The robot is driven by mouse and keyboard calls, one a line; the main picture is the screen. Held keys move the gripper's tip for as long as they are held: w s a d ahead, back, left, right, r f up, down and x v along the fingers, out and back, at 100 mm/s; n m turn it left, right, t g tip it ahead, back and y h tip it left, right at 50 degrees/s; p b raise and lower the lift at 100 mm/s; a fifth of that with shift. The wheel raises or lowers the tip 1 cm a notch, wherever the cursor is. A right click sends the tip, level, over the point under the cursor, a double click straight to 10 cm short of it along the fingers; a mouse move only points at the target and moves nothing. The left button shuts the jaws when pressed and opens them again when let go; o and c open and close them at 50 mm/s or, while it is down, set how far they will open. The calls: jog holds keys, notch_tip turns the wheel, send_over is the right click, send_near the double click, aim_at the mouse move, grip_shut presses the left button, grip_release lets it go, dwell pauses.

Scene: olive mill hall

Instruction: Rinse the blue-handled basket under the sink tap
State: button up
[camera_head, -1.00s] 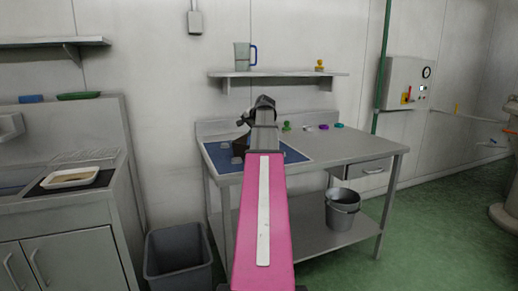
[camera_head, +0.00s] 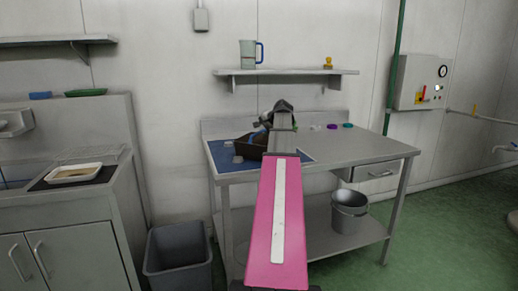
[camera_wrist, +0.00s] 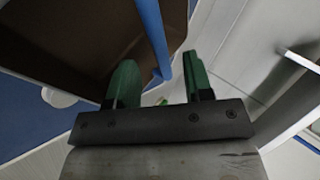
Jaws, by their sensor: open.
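The brown basket (camera_head: 247,146) with a blue handle stands on the blue mat (camera_head: 222,159) at the left of the steel table, partly hidden by my arm in the head view. In the wrist view the dark inside of the basket (camera_wrist: 60,45) fills the upper left, and its blue handle (camera_wrist: 153,35) runs down between my fingers. My gripper (camera_wrist: 155,80) is open, with one green finger on each side of the handle. I cannot tell whether either finger touches it. The sink tap (camera_head: 14,122) shows at the left edge of the head view, partly cut off.
A steel table (camera_head: 350,146) carries small coloured items on its right part, otherwise bare. A grey bin (camera_head: 178,256) stands on the floor between sink cabinet and table. A white tray (camera_head: 74,173) lies by the sink. A wall shelf (camera_head: 285,72) with a jug (camera_head: 248,53) hangs above.

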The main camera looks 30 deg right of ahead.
jog(key=shift+x, duration=3)
grip_shut()
jog(key=shift+r, duration=0.1)
